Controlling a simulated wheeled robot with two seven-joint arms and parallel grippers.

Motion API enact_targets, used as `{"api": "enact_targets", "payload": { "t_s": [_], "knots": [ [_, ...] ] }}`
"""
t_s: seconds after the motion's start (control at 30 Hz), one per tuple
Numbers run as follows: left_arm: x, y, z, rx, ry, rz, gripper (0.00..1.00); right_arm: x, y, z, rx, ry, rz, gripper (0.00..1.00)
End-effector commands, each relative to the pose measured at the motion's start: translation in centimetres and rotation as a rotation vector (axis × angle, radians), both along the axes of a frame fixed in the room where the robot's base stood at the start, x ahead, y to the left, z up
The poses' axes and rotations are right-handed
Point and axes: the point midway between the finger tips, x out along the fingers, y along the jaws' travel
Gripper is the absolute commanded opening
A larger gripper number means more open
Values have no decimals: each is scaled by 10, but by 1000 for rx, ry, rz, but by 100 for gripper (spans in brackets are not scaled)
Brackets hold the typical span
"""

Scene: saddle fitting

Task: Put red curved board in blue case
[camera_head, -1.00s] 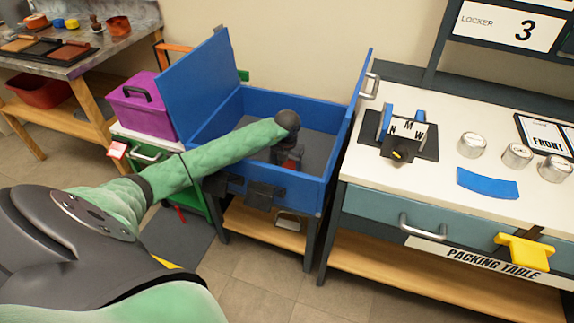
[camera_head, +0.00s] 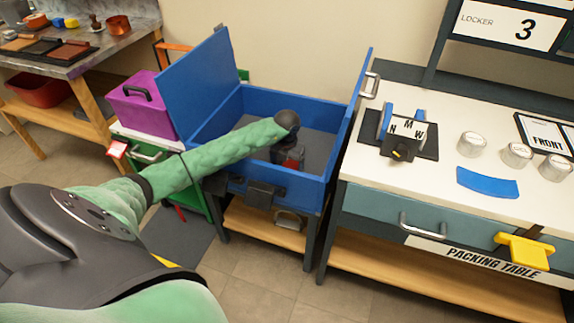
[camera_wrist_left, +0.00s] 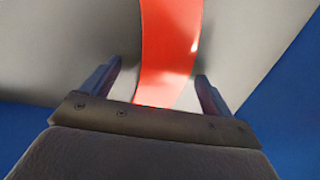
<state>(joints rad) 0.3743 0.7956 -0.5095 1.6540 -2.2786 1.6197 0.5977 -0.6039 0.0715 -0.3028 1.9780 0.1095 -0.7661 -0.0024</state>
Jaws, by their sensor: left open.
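The blue case (camera_head: 263,101) stands open, with its lid panels raised at left and right. My left arm reaches over its front wall, and my left gripper (camera_head: 288,160) points down inside. In the left wrist view, the red curved board (camera_wrist_left: 170,45) lies on the grey floor of the case. My left gripper (camera_wrist_left: 160,75) is open there, one finger on each side of the board, with gaps between fingers and board. The board's near end is hidden behind the gripper body. The head view shows little of the board. My right gripper is not in view.
The packing table (camera_head: 445,207) stands right of the case, with a blue curved board (camera_head: 487,183), several silver tins and a letter stand (camera_head: 408,130) on it. A purple box (camera_head: 142,105) sits left of the case. The case walls surround my gripper.

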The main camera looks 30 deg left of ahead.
Motion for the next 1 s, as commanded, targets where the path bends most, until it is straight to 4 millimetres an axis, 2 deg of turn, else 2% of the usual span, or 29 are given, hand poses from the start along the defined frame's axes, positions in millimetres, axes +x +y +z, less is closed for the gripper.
{"api": "enact_targets", "payload": {
  "t_s": [0.17, 0.4, 0.6, 0.8, 1.0],
  "knots": [
    [1, 1, 25, 3, -3, -1, 87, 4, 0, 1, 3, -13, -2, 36],
    [1, 1, 72, 2, -4, -1, 87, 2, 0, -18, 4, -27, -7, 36],
    [1, 0, 103, 0, -2, 0, 87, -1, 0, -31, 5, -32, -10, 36],
    [0, 0, 118, 0, 0, 0, 87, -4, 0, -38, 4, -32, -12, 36],
    [0, 0, 120, 0, 0, 0, 87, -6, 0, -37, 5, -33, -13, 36]
  ]
}}
